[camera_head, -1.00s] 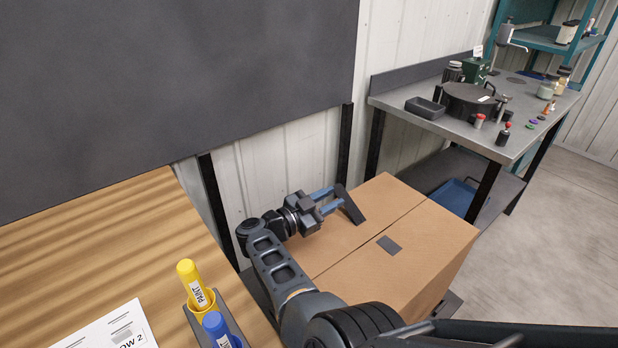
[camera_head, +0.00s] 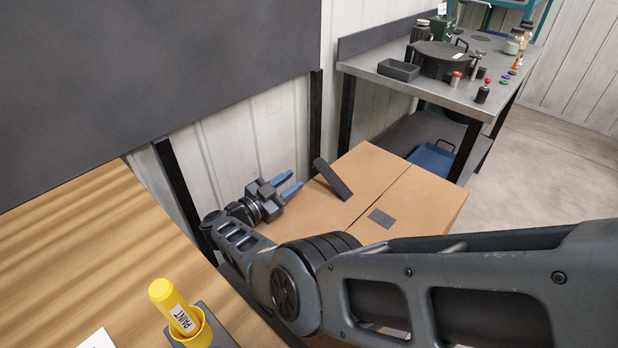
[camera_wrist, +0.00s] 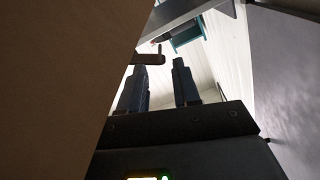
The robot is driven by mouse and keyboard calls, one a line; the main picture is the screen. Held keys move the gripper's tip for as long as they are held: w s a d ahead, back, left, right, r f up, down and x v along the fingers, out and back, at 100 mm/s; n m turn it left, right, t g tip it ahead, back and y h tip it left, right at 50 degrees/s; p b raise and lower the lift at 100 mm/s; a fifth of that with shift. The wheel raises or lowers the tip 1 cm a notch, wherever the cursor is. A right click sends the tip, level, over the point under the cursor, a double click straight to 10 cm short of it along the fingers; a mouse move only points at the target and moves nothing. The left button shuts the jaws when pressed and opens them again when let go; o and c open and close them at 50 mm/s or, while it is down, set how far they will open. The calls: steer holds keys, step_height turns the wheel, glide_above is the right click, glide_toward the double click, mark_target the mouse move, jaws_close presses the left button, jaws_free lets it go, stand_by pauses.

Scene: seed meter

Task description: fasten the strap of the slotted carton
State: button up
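The slotted carton (camera_head: 404,195) is a closed brown box with a seam across its top, below and right of the wood-topped table. Its dark strap (camera_head: 333,180) stands up at a tilt from the carton's top, its free end toward the upper left. A dark grey patch (camera_head: 381,217) lies flat on the top by the seam. My gripper (camera_head: 294,180) is open and empty, left of the strap and apart from it. The wrist view shows both fingers (camera_wrist: 160,80) with a gap between them and the carton's brown side (camera_wrist: 60,80) at left.
The wood-topped table (camera_head: 90,240) at left holds a yellow paint marker (camera_head: 175,305) in a holder. A grey workbench (camera_head: 440,88) with a pan, a tray and small items stands behind right. A wall with a dark panel is close behind my gripper. Open floor lies right.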

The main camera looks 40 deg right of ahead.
mark_target(330, 178)
steer(key=d+p, duration=0.1)
steer(key=d, duration=0.5)
steer(key=shift+d, duration=0.75)
jaws_close()
stand_by(0.8)
